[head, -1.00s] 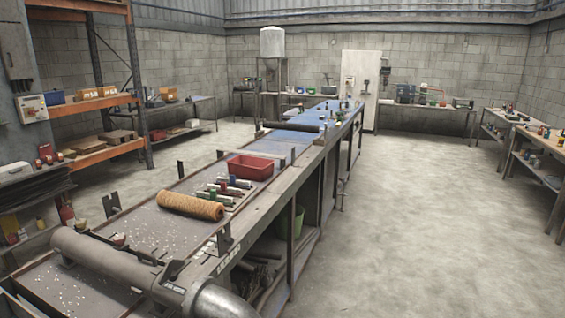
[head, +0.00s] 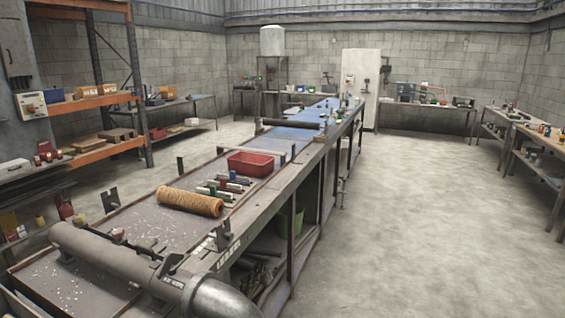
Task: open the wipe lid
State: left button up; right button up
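I cannot make out a wipe container or its lid for certain in the head view. Neither of my grippers is in view. A long workbench (head: 262,207) runs from the lower left to the back. On its near part lie an orange-brown spool (head: 190,201) and a row of small bottles or tubes (head: 222,186) with coloured parts. A red bin (head: 250,164) stands just behind them. A pale box (head: 14,166) sits on the left shelf, too small to identify.
A thick grey pipe (head: 120,262) with a bend (head: 226,298) crosses the near end of the bench. An orange shelf rack (head: 98,152) stands at the left. Side tables (head: 540,152) line the right wall. The concrete floor (head: 415,215) right of the bench is clear.

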aim_at(139, 267)
jog(key=u, duration=0.75)
jog(key=i+l+u, duration=0.15)
jog(key=u, duration=0.25)
jog(key=l+u, duration=0.3)
jog(key=u, duration=0.15)
jog(key=i+l+u, duration=0.15)
jog(key=l+u, duration=0.4)
jog(key=u, duration=0.25)
